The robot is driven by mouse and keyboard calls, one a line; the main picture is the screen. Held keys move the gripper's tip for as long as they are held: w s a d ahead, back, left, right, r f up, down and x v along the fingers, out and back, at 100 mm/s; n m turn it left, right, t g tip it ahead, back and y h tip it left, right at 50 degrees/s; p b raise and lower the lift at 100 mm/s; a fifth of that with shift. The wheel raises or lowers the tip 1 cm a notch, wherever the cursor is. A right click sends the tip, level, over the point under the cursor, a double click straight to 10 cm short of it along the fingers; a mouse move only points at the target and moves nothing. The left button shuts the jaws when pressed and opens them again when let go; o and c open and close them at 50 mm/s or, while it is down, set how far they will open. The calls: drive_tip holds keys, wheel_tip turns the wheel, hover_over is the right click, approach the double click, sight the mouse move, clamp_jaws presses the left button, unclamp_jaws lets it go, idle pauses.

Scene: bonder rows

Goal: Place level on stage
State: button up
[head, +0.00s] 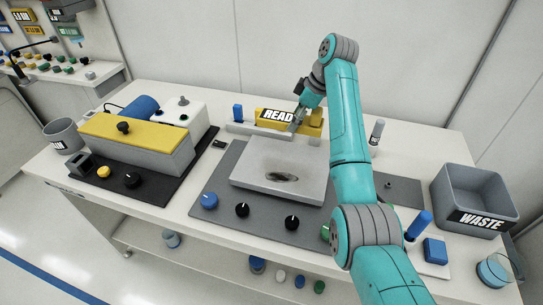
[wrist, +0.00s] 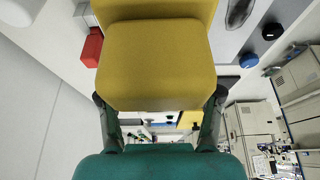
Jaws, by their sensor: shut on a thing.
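My gripper (wrist: 160,110) has its two fingers against opposite sides of a yellow block (wrist: 155,62), which fills the upper middle of the wrist view. I take this block to be the level; no vial or markings show on it. The stage, a pale grey slab (head: 250,175) with a dark oval mark, lies on a grey mat in front of my gripper. Nothing stands on it.
A yellow-topped grey machine (head: 140,140) stands at left beside a grey cup (head: 63,136). Blue and black knobs (head: 242,210) line the mat's front. A WASTE bin (head: 475,195) and a blue block (head: 435,249) are at right. My arm covers the area right of the stage.

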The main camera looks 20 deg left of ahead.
sight(317, 110)
wheel_tip(317, 110, down, 4)
drive_tip(key=shift+a+r, duration=0.1)
drive_tip(key=shift+f, duration=2.85)
drive_tip(key=o, duration=1.4)
drive_tip(key=shift+f, duration=0.15)
drive_tip(key=shift+o, duration=0.2)
drive_tip(key=v, duration=1.2)
